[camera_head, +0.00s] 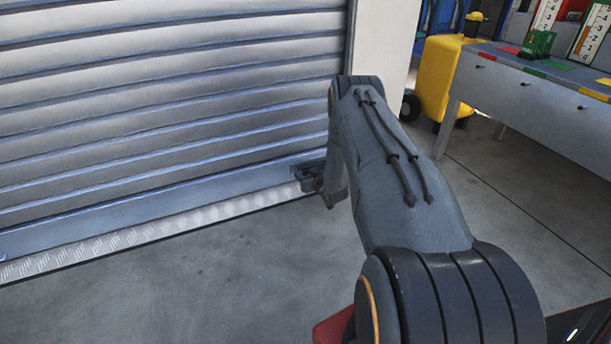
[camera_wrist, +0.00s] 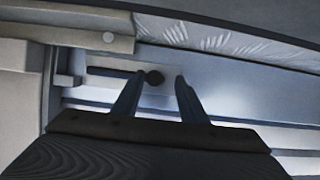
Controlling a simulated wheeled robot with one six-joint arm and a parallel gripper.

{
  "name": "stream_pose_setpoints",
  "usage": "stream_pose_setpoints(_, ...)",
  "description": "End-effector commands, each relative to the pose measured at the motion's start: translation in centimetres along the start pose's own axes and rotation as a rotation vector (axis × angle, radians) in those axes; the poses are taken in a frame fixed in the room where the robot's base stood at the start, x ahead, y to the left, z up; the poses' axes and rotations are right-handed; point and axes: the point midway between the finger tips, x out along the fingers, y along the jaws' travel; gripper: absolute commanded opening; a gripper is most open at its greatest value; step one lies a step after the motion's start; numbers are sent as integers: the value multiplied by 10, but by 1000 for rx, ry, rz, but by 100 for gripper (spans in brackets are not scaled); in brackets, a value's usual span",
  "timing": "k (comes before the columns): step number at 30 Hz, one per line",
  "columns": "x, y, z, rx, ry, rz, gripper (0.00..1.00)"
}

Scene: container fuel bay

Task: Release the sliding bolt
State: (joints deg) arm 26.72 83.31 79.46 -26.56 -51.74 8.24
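In the head view my gripper (camera_head: 311,178) is at the lower right corner of the grey roller shutter (camera_head: 160,110). My arm and gripper hide most of the bolt there.
A bright tread-plate sill (camera_head: 150,232) runs under the shutter, and a pale wall post (camera_head: 384,50) stands to its right. A yellow wheeled unit (camera_head: 440,80) and a grey workbench (camera_head: 540,105) stand at the right. The concrete floor (camera_head: 200,290) in front is clear.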

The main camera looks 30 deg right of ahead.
Motion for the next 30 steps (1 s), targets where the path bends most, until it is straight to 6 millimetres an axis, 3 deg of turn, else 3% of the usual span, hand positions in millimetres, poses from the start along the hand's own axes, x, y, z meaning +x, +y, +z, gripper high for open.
stream_pose_setpoints(8, -4, 4, -1, 2, 0, 5, 39)
stream_pose_setpoints(21, -63, 1, -2, 2, -2, 2, 39)
stream_pose_setpoints(30, -79, 1, 0, 1, 0, 1, 39)
